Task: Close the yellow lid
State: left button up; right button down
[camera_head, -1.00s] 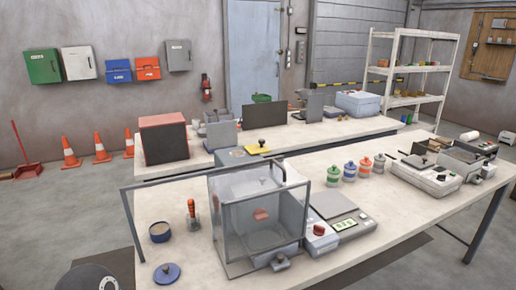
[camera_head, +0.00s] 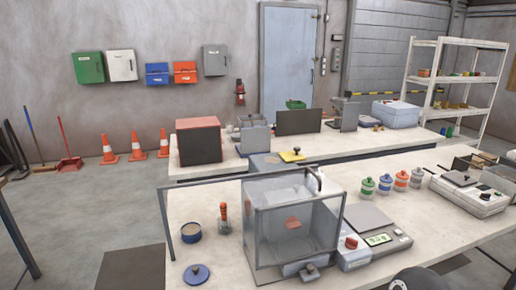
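A small flat yellow lid (camera_head: 291,157) with a dark knob on top is on the back table (camera_head: 340,145), near its front edge. It lies just right of a grey-blue flat-topped piece (camera_head: 264,161). At this distance I cannot tell whether the lid rests on the table or on an opening.
On the front table (camera_head: 205,215) stand a clear-walled box (camera_head: 262,225), a scale (camera_head: 385,243), several small coloured-lidded jars (camera_head: 401,180), a round tin (camera_head: 191,232) and a blue lid (camera_head: 196,274). A red-topped box (camera_head: 199,141) stands left on the back table.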

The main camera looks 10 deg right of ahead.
aim_at(295, 156)
jog(key=z, duration=0.1)
jog(key=i, duration=0.2)
jog(key=u, duration=2.25)
jog(key=k, duration=2.45)
jog(key=u, duration=1.7)
jog(key=i, duration=0.1)
jog(key=z, duration=3.15)
jog(key=i, duration=1)
jog(key=u, duration=0.1)
